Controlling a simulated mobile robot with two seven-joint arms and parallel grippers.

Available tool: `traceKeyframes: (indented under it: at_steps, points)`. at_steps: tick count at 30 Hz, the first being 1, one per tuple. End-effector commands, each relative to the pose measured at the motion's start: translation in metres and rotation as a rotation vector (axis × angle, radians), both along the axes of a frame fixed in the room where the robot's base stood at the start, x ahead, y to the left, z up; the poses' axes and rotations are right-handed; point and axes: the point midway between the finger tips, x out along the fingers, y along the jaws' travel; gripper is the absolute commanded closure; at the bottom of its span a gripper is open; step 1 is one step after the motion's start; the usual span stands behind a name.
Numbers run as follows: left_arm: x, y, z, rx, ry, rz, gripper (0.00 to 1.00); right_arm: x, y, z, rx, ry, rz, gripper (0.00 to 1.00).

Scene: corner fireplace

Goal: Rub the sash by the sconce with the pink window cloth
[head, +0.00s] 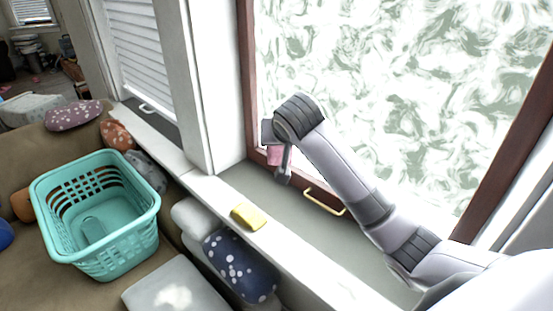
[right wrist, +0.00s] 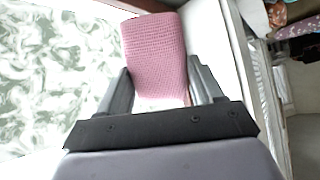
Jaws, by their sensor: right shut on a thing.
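My right gripper (head: 279,163) is shut on the pink window cloth (head: 274,155), at the lower left of the brown-framed window sash (head: 249,85). In the right wrist view the textured pink cloth (right wrist: 155,50) sticks out between the two fingers of the gripper (right wrist: 158,68). The patterned green-and-white glass (right wrist: 40,75) lies to its left there. In the head view the gripper and cloth overlap the sash's lower left corner; I cannot tell if the cloth touches it. No sconce shows. My left gripper is not in view.
A yellow sponge-like block (head: 248,216) lies on the sill's front edge. A brass handle (head: 323,201) sits on the sash's bottom rail. A teal basket (head: 140,237) stands on the sofa at left, near a blue dotted cushion (head: 238,268). White blinds (head: 138,50) cover another window.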

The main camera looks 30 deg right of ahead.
Motion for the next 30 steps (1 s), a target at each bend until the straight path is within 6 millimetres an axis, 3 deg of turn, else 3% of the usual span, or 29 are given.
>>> traceKeyframes:
  at_steps: [14,24,30]
  points:
    - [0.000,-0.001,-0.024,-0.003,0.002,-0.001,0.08,-0.031,-0.039,0.046,-0.209,-0.351,-0.441,0.58]
    - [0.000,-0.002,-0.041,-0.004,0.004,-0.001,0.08,-0.088,-0.078,0.074,-0.429,-0.500,-0.752,0.58]
    - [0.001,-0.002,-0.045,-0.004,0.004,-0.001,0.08,-0.115,-0.091,0.082,-0.513,-0.529,-0.859,0.58]
